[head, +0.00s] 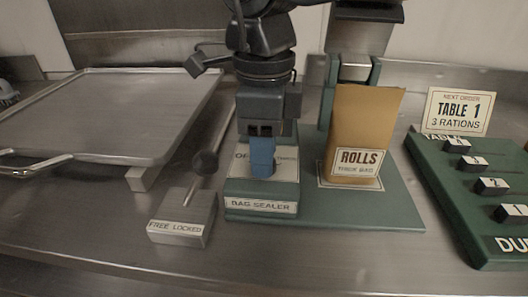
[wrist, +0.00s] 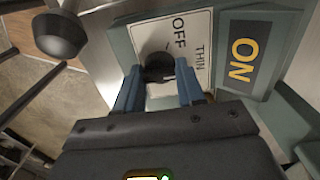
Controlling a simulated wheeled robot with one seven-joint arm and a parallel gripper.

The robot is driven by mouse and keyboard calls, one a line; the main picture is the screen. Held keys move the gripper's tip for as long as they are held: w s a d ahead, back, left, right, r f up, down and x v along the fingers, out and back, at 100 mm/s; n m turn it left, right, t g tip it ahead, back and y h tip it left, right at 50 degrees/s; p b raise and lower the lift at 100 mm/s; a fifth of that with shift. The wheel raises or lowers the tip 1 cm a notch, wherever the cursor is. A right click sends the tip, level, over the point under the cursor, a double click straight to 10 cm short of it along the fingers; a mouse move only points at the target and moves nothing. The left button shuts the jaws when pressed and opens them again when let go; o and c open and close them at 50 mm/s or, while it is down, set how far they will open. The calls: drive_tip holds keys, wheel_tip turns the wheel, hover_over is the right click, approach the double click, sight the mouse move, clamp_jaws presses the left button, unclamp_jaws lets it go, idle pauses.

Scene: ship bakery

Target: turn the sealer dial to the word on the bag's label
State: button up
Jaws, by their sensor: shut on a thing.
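The bag sealer (head: 262,206) is a green machine with a white dial plate (head: 237,172). In the wrist view the plate (wrist: 200,92) shows the words OFF and THIN; other words are hidden. The dark dial knob (wrist: 158,66) sits between the blue fingertips of my gripper (wrist: 158,80), which is shut on it. Which word the knob points to cannot be told. In the head view my gripper (head: 262,160) reaches down over the plate and hides the dial. The brown paper bag (head: 366,118) stands upright at the sealer; its label (head: 358,162) reads ROLLS, with a smaller line that looks like THICK BAG.
A lever with a black ball (head: 205,163) rises from a block marked FREE/LOCKED (head: 182,224), close left of my gripper. A lit ON sign (wrist: 243,60) is beside the plate. A metal tray (head: 140,110) lies left; a green button panel (head: 480,205) and TABLE 1 card (head: 458,111) stand right.

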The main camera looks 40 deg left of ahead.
drive_tip(key=m+b, duration=0.2)
drive_tip(key=m, duration=0.4)
drive_tip(key=shift+m, duration=0.3)
drive_tip(key=m+b, duration=0.1)
drive_tip(key=m, duration=0.4)
idle(0.3)
drive_tip(key=o, duration=1)
drive_tip(key=shift+o, duration=0.2)
wheel_tip(320, 180, up, 8)
drive_tip(key=shift+f, duration=0.1)
